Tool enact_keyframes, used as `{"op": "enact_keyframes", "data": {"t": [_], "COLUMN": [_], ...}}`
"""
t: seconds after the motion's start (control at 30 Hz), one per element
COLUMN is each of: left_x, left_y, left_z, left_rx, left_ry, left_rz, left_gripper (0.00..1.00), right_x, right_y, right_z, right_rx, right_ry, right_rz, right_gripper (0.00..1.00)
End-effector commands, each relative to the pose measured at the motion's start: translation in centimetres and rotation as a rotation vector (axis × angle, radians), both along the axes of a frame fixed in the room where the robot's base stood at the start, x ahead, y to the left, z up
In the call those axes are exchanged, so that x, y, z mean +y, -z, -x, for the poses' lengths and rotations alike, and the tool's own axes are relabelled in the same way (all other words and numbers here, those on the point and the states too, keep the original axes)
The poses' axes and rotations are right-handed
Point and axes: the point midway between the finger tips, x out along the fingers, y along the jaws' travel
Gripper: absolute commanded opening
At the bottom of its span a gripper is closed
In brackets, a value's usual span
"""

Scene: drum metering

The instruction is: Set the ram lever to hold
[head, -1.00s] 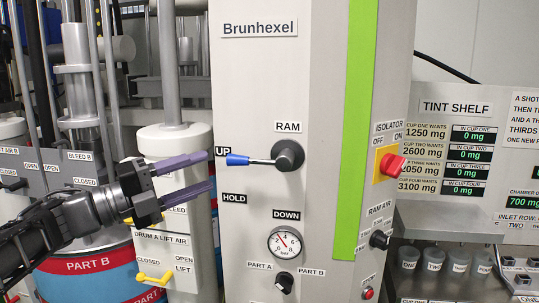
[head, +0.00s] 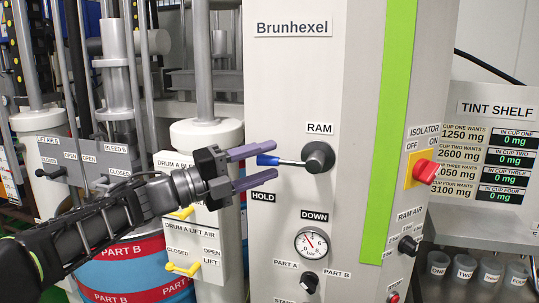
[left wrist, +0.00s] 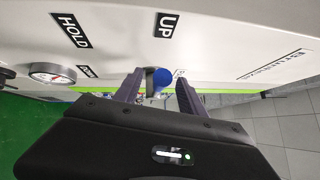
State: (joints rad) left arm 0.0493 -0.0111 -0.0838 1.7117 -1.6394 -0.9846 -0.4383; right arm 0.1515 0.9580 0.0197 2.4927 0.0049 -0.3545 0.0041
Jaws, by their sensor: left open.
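The ram lever (head: 290,162) on the grey Brunhexel panel points left from its dark round hub, near level, with a blue end. The RAM label is above the hub, the HOLD label (head: 263,197) lower left, the DOWN label (head: 314,217) below. My left gripper (head: 275,161) is open, its two purple fingers above and below the blue end and not closed on it. In the left wrist view the blue end (left wrist: 162,80) shows between the fingertips. The UP label (left wrist: 167,25) shows there; in the head view it is hidden behind the gripper. My right gripper is not in view.
A pressure gauge (head: 312,243) and a Part A/Part B knob (head: 308,282) sit below the lever. A red isolator switch (head: 425,171) is to the right. Yellow lift-air handles (head: 183,269) and a blue drum (head: 120,272) are at the left.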

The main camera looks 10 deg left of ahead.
Motion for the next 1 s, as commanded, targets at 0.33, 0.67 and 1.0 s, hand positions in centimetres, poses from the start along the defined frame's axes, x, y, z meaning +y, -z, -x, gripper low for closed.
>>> {"op": "enact_keyframes", "data": {"t": [0.33, 0.67, 1.0], "left_x": [-1.09, -1.07, -1.06], "left_y": [-0.19, -0.19, -0.17], "left_z": [-0.94, -0.92, -0.92], "left_rx": [-0.001, -0.001, -0.001], "left_ry": [-0.001, 0.0, 0.0], "left_rz": [0.0, -0.001, -0.001], "left_gripper": [0.48, 0.28, 0.0], "right_x": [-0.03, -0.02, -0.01], "right_y": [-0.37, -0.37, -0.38], "right_z": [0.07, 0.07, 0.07], "right_rx": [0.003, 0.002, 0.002], "right_ry": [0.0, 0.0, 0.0], "right_rz": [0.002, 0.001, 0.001], "right_gripper": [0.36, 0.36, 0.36]}}
